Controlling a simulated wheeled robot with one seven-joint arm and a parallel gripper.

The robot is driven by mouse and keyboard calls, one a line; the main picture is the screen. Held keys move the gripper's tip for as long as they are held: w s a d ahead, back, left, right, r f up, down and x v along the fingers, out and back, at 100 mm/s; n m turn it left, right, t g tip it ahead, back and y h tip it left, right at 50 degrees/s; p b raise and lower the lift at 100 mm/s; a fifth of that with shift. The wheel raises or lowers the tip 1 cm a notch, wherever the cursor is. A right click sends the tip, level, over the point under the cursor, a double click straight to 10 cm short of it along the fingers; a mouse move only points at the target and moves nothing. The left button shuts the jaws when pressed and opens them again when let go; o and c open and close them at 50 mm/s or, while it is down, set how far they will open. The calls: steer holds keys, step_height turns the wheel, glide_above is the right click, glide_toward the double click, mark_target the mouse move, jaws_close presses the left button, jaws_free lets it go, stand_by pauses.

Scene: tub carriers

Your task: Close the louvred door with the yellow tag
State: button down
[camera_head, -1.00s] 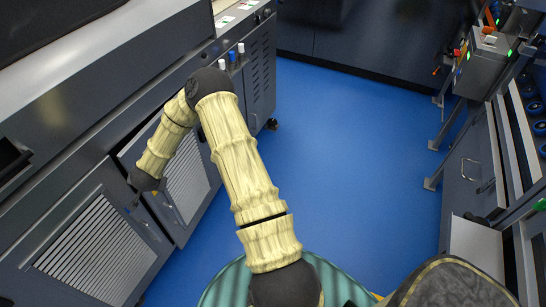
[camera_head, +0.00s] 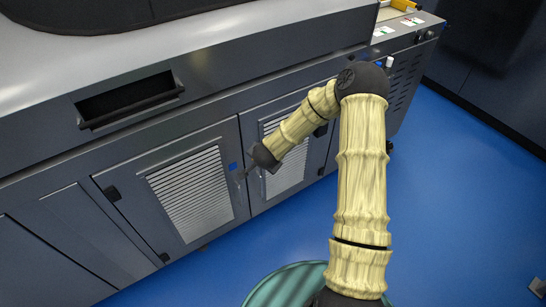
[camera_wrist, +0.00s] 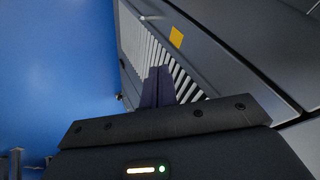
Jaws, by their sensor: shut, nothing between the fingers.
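The louvred door with the yellow tag (camera_wrist: 176,37) fills the upper middle of the wrist view, its pale slats (camera_wrist: 135,42) running off at a slant. In the head view I take it to be the right louvred door (camera_head: 290,172), partly hidden behind my arm; its tag does not show there. It looks close to flush with the cabinet, but I cannot tell whether it is fully closed. My gripper (camera_head: 247,172) is shut and empty near this door's left edge. In the wrist view its fingers (camera_wrist: 157,87) overlap the slats; contact is unclear.
A second louvred door (camera_head: 190,195) with a blue tag (camera_head: 232,166) is directly left. An open slot or drawer (camera_head: 130,100) is above it. The grey counter (camera_head: 230,40) overhangs both doors.

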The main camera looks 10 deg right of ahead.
steer(key=shift+s+a+r+n+g+y, duration=0.45)
steer(key=shift+s+a+r+n, duration=0.75)
steer(key=shift+s+r, duration=1.8)
steer(key=shift+s+a+r+n+g+y, duration=0.25)
steer(key=shift+s+a+r+n+y, duration=0.25)
steer(key=shift+s+r+n, duration=2.35)
steer(key=s+d+r+n+g, duration=0.1)
steer(key=s+d+r, duration=0.1)
steer(key=s, duration=0.2)
steer(key=s+d+r+g+h, duration=0.1)
steer(key=s+r, duration=0.2)
steer(key=s, duration=0.2)
steer(key=s+d+r+n+g, duration=0.1)
steer(key=s+d+r, duration=0.1)
steer(key=s, duration=0.2)
step_height(320, 180, up, 13)
steer(key=p, duration=1.3)
steer(key=shift+s, duration=0.15)
